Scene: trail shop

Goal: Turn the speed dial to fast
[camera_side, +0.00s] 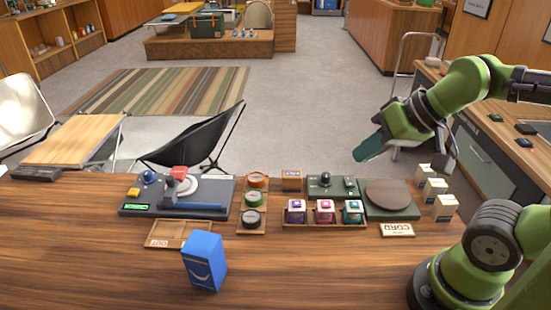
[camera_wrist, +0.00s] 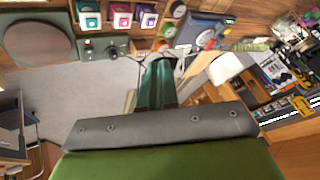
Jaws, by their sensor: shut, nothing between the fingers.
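A dark green panel (camera_side: 346,194) with a round dark knob (camera_side: 325,179) and a smaller control (camera_side: 350,183) stands at the back middle of the counter. I see no readable speed marks, so I cannot tell which control is the speed dial or its setting. Beside it is a green unit with a round brown platter (camera_side: 388,193). The wrist view shows the platter (camera_wrist: 38,42) and the knob (camera_wrist: 88,48) at upper left. My gripper (camera_side: 366,150) has teal fingers, shut and empty, high above and behind the panel, touching nothing. The fingers also show in the wrist view (camera_wrist: 157,80).
A grey machine (camera_side: 205,192) with a red part and green display stands at left. Pink, purple and teal items fill a wooden rack (camera_side: 324,222). A blue box (camera_side: 204,260), a CORD sign (camera_side: 397,230) and small cartons (camera_side: 434,190) stand nearby. The front counter is mostly clear.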

